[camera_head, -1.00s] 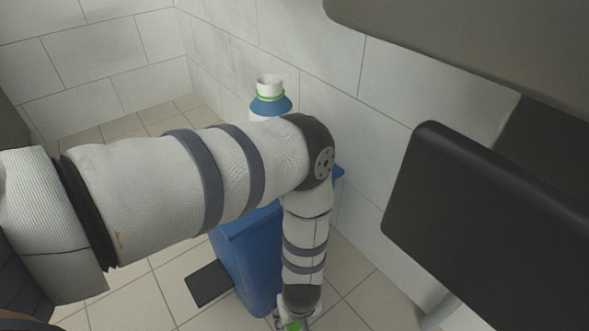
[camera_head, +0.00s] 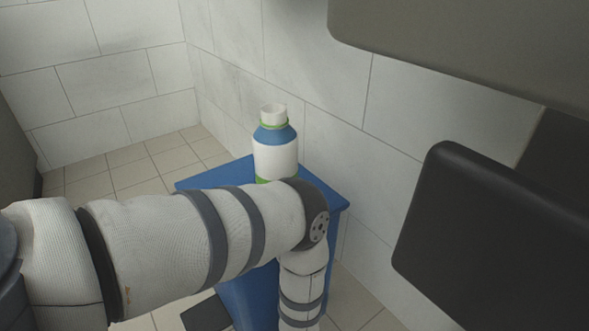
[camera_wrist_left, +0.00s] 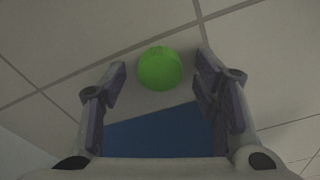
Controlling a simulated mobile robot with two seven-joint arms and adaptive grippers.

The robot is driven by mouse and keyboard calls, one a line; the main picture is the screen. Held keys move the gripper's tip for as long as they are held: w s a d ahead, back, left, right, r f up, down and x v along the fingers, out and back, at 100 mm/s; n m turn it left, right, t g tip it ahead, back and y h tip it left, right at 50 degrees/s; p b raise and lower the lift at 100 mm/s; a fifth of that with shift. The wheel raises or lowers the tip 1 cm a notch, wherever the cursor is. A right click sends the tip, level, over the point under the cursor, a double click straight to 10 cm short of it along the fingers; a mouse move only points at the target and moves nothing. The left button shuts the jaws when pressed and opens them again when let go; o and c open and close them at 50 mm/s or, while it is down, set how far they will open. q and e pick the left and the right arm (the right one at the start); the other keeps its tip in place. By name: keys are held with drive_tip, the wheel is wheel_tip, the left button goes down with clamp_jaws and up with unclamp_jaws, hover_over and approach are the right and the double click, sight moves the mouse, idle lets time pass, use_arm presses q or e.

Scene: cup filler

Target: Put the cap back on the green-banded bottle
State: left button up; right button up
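The green-banded bottle (camera_head: 276,150) stands upright and uncapped on a blue stand (camera_head: 322,188) by the wall in the head view. It is white with a blue shoulder, a green ring below its white neck and green near its base. My left arm crosses in front of it and hides part of the stand. In the left wrist view, the round green cap (camera_wrist_left: 160,68) shows between the fingertips of my left gripper (camera_wrist_left: 161,75). The fingers are apart, with a gap on each side of the cap. What the cap rests on is unclear. My right gripper is not in view.
A tiled wall (camera_head: 320,85) rises close behind the stand. A large black panel (camera_head: 490,240) fills the right side, and a grey overhang (camera_head: 460,45) crosses the upper right. Tiled floor (camera_head: 125,172) is open to the left of the stand.

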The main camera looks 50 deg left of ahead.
use_arm(q)
drive_tip(key=c, duration=0.5)
drive_tip(key=shift+r, duration=0.25)
wheel_tip(320, 180, up, 3)
drive_tip(key=shift+f+p, duration=0.1)
drive_tip(key=shift+p, duration=0.85)
drive_tip(key=s+d+r+p, duration=0.3)
drive_tip(key=s+d+r, duration=0.1)
drive_tip(key=d+r, duration=0.1)
drive_tip(key=s+d+r+p, duration=0.4)
drive_tip(key=s+d, duration=0.1)
drive_tip(key=shift+s+d+r, duration=0.15)
drive_tip(key=shift+s+r, duration=0.15)
drive_tip(key=shift+r, duration=0.1)
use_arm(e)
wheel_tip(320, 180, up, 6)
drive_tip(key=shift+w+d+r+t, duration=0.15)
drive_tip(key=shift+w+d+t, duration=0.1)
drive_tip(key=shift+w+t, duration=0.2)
